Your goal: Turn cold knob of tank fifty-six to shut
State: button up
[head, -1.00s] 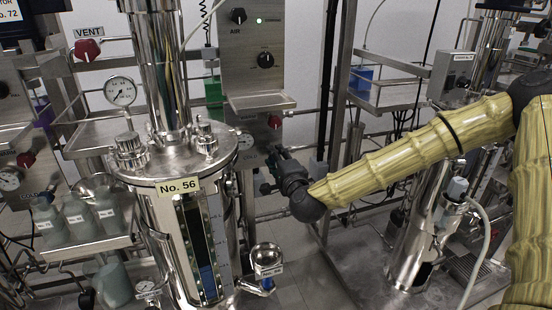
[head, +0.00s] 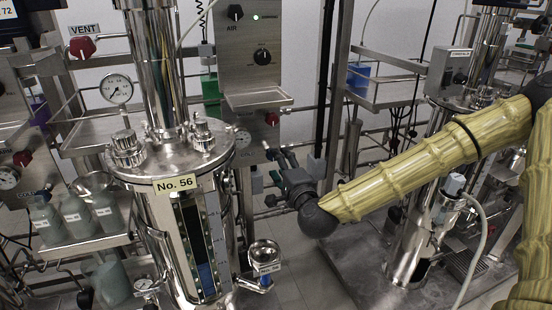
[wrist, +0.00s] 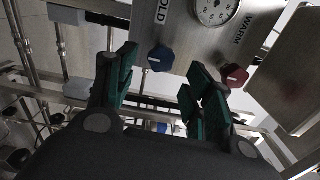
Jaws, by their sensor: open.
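The steel tank (head: 160,215) marked No. 56 (head: 174,184) stands left of centre in the head view. In the wrist view, a blue knob (wrist: 161,58) sits on a metal panel under the word COLD. A red knob (wrist: 233,76) sits right of it near WARM, and also shows in the head view (head: 271,118). My gripper (wrist: 162,88) is open, its dark green-padded fingers apart on either side of the blue knob's place in the picture, nothing between them. In the head view my gripper (head: 281,164) is right of the tank, below the panel; I cannot make out the blue knob there.
A round dial (wrist: 215,10) sits between the two knobs. A small shelf (head: 258,99) juts out above the panel. A steel cup (head: 264,254) stands off the tank's lower right. Pipes and a dark post (head: 325,90) are close to my arm.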

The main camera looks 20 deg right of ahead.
jog(key=s, duration=0.6)
jog(key=shift+d, duration=0.15)
jog(key=shift+d, duration=0.1)
dwell(1.1)
